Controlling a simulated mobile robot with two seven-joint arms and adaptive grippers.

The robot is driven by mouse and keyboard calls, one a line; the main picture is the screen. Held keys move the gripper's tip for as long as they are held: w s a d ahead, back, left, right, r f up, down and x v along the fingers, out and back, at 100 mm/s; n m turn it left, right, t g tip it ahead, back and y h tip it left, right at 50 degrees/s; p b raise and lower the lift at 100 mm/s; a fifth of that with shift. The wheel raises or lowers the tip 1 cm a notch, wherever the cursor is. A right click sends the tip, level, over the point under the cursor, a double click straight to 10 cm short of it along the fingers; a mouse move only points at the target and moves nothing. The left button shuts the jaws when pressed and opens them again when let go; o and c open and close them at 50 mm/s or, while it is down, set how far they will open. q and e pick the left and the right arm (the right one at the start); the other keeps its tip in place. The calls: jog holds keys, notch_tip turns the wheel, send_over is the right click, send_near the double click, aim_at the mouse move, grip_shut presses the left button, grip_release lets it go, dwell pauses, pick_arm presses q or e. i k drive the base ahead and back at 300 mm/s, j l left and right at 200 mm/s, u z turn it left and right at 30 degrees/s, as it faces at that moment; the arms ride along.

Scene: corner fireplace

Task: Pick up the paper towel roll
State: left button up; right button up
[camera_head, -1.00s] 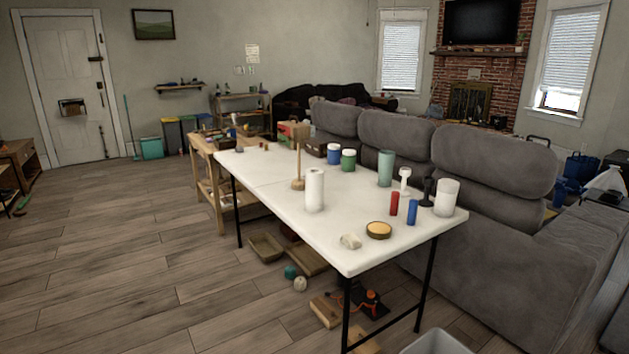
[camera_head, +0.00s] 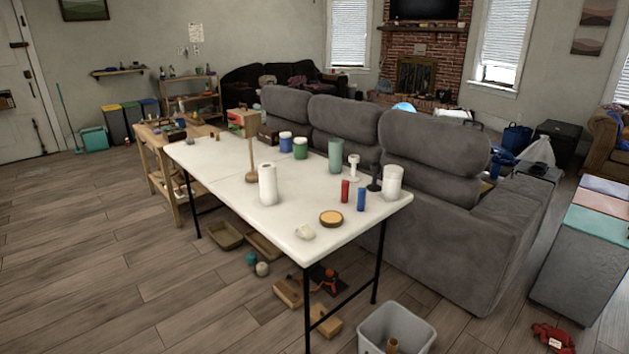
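The white paper towel roll (camera_head: 268,184) stands upright on the long white table (camera_head: 222,182), near its front-left edge. A wooden mallet-like object (camera_head: 251,160) stands just behind it. A wider white cylinder (camera_head: 392,183) stands at the right end of the table. Neither of my grippers shows in the head view. The table is some distance in front of me.
A red cylinder (camera_head: 345,191), a blue cylinder (camera_head: 361,199) and a round yellow-topped tin (camera_head: 331,218) share the table. A grey sofa (camera_head: 430,145) stands behind it. A grey bin (camera_head: 397,329) is at the front right. Wooden floor at left is clear.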

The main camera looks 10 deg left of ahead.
aim_at(266, 171)
jog(key=i+j+z, duration=0.55)
jog(key=j, duration=0.3)
jog(key=i+j, duration=0.15)
jog(key=j, duration=0.15)
jog(key=i+j, duration=0.15)
jog(key=j, duration=0.15)
jog(key=i+j+z, duration=0.1)
jog(key=j, duration=0.15)
